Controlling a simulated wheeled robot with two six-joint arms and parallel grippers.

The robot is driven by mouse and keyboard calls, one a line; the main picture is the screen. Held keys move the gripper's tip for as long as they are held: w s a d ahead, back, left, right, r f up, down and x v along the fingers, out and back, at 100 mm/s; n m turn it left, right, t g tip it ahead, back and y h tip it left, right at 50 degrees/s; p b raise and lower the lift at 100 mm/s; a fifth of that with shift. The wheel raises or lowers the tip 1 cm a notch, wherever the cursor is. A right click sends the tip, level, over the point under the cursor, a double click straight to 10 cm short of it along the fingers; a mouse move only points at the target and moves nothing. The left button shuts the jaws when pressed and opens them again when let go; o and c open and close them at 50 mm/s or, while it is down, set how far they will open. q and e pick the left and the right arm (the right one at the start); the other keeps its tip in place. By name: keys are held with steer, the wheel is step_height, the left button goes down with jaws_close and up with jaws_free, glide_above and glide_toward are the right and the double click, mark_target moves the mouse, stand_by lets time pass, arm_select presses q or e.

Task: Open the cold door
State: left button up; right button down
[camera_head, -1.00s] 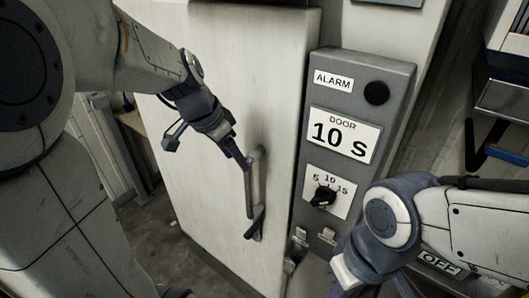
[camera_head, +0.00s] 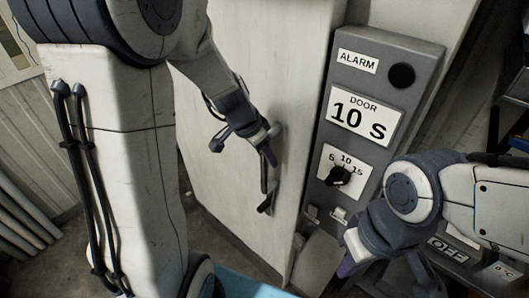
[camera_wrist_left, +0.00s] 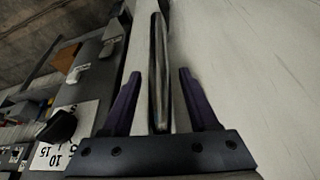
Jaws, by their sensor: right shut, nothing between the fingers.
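The cold door (camera_head: 225,175) is a large pale panel left of the grey control panel. Whether it stands ajar, I cannot tell. Its dark upright handle (camera_head: 264,185) is near the door's right edge. My left gripper (camera_head: 266,155) is at the upper part of the handle. In the left wrist view the handle (camera_wrist_left: 158,60) runs between the two fingers of my left gripper (camera_wrist_left: 160,75), with a gap visible on each side. My right gripper (camera_head: 350,262) is low in front of the control panel, shut and empty, partly hidden by its own wrist.
The grey control panel (camera_head: 385,60) carries an ALARM label, a "DOOR 10 S" label (camera_head: 365,118) and a black dial (camera_head: 338,176). An OFF label (camera_head: 455,250) is behind my right arm. Pipes (camera_head: 25,215) lie at the far left. Floor shows below the door.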

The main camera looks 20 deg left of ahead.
arm_select(q)
jaws_close()
stand_by(1.2)
